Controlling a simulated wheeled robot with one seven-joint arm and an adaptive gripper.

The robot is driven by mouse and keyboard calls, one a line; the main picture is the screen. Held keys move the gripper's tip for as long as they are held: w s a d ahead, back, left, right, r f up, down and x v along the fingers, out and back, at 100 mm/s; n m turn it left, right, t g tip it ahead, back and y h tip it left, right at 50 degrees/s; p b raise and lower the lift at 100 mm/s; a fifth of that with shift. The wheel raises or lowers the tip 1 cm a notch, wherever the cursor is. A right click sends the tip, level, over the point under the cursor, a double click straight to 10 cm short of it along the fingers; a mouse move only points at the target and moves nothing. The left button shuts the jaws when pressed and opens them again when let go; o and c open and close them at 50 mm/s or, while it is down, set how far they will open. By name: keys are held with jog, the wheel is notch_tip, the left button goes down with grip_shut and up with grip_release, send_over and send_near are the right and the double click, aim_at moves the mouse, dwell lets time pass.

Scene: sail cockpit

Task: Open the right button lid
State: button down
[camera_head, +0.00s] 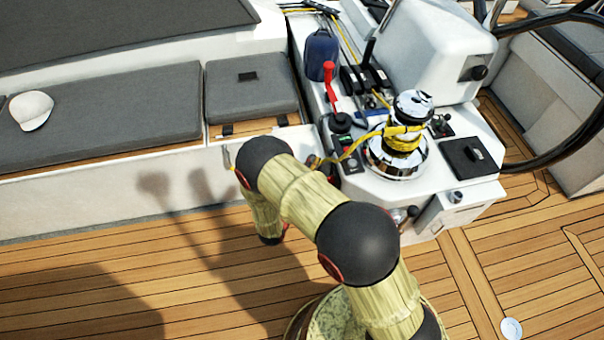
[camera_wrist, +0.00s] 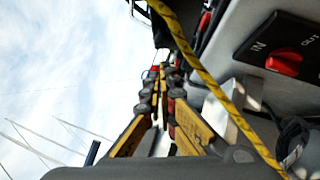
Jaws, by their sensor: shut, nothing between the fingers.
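In the wrist view, my gripper (camera_wrist: 160,74) has its yellow-and-grey fingers together and empty. A red button lid or knob (camera_wrist: 284,62) sits on a dark panel (camera_wrist: 262,44) marked IN and OUT, right of my fingertips and apart from them. It looks closed, but I cannot tell whether it is the right lid. In the head view, my arm reaches to the left side of the white console (camera_head: 425,190), and my gripper is mostly hidden there. A small dark control panel (camera_head: 346,143) with a green mark is on the console near it.
A yellow rope (camera_wrist: 205,75) crosses between my fingers and the red part. In the head view, a chrome winch (camera_head: 397,160), a red-handled lever (camera_head: 330,82) and a blue container (camera_head: 321,54) crowd the console. Grey cushions (camera_head: 150,110) lie left. Wooden deck (camera_head: 140,240) is open in front.

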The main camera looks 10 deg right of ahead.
jog(key=shift+d+r, duration=0.25)
jog(key=shift+d, duration=0.35)
jog(key=shift+d+r, duration=0.2)
jog(key=shift+d, duration=0.35)
jog(key=shift+r, duration=0.1)
jog(key=shift+d+r+m+g+y+p, duration=0.25)
jog(key=shift+r+m+g+p, duration=0.2)
jog(key=shift+m+p, duration=0.15)
jog(key=shift+d+r+m+g+y+p, duration=0.25)
jog(key=shift+r+m+g+p, duration=0.15)
jog(key=shift+m+p, duration=0.15)
jog(key=shift+a, duration=0.1)
